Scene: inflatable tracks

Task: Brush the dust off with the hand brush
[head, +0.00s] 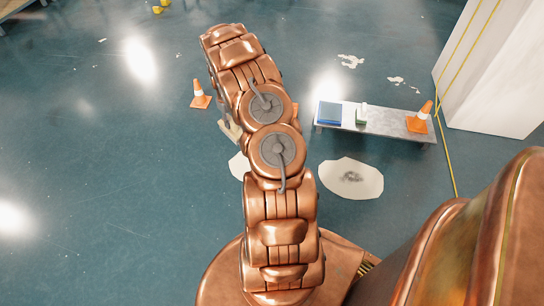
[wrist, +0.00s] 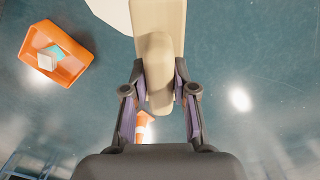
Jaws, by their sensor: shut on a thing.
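My gripper (wrist: 160,78) is shut on the beige hand brush (wrist: 158,20) in the wrist view. The brush runs up out of the top of that view, and its bristles cannot be made out. In the head view the brush (head: 231,130) shows only as a small beige piece left of my arm, which hides most of it and my gripper. A pale round patch (head: 335,184) with a grey dusty spot (head: 351,177) lies on the floor right of my arm. A second pale patch (head: 238,165) is partly hidden behind my arm.
A low grey bench (head: 385,125) holds a blue box (head: 329,113), a small green-and-white thing (head: 361,114) and an orange cone (head: 419,119). Another cone (head: 200,95) stands on the floor left of my arm. An orange crate (wrist: 68,68) shows in the wrist view.

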